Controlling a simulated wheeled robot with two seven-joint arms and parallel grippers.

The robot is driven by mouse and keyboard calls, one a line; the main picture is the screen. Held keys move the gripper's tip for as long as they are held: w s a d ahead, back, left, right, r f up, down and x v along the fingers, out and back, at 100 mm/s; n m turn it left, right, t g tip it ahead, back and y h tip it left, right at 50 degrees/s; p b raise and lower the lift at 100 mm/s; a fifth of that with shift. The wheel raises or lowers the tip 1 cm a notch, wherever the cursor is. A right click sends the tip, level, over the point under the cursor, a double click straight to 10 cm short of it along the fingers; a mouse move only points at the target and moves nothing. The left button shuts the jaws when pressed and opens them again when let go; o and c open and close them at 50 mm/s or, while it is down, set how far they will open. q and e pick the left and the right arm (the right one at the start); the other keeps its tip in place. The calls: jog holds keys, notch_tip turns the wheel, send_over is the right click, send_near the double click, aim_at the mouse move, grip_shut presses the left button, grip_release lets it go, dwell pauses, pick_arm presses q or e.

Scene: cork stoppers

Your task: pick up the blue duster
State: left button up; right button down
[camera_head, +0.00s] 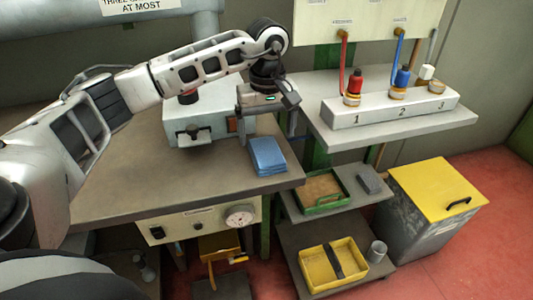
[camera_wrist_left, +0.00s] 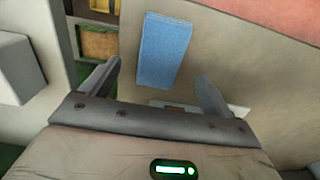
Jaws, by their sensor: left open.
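The blue duster (camera_head: 267,153) is a flat, folded-looking blue block lying near the right edge of the grey-brown table (camera_head: 120,190). My left gripper (camera_head: 248,130) is above the table, just behind and above the duster in the head view. In the left wrist view, the open, empty left gripper (camera_wrist_left: 158,76) has its two fingers spread, and the duster (camera_wrist_left: 165,48) shows beyond and between their tips, apart from them. My right gripper is not in view.
A pale metal box (camera_head: 190,130) stands left of the duster. A white rack (camera_head: 380,111) numbered 1 to 3, with red and blue stoppered pieces, sits on the right shelf. Lower shelves hold a green tray (camera_head: 310,208) and yellow tray (camera_head: 318,276). A yellow-lidded bin (camera_head: 425,185) stands right.

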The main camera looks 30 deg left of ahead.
aim_at(267, 151)
pick_arm(q)
notch_tip(267, 151, down, 4)
jog(key=shift+s+f, duration=0.1)
jog(key=shift+f, duration=0.15)
jog(key=c, duration=1.1)
jog(key=shift+o, duration=0.2)
jog(key=shift+r, duration=0.15)
jog(key=shift+r, duration=0.2)
jog(key=r, duration=0.3)
jog(key=shift+s+r, duration=0.15)
jog(key=shift+s, duration=0.15)
jog(key=s+r, duration=0.3)
jog(key=r, duration=0.1)
jog(key=shift+s, duration=0.2)
jog(key=s+r+b, duration=0.1)
jog(key=s+r, duration=0.4)
jog(key=s, duration=0.5)
jog(key=shift+d, duration=0.15)
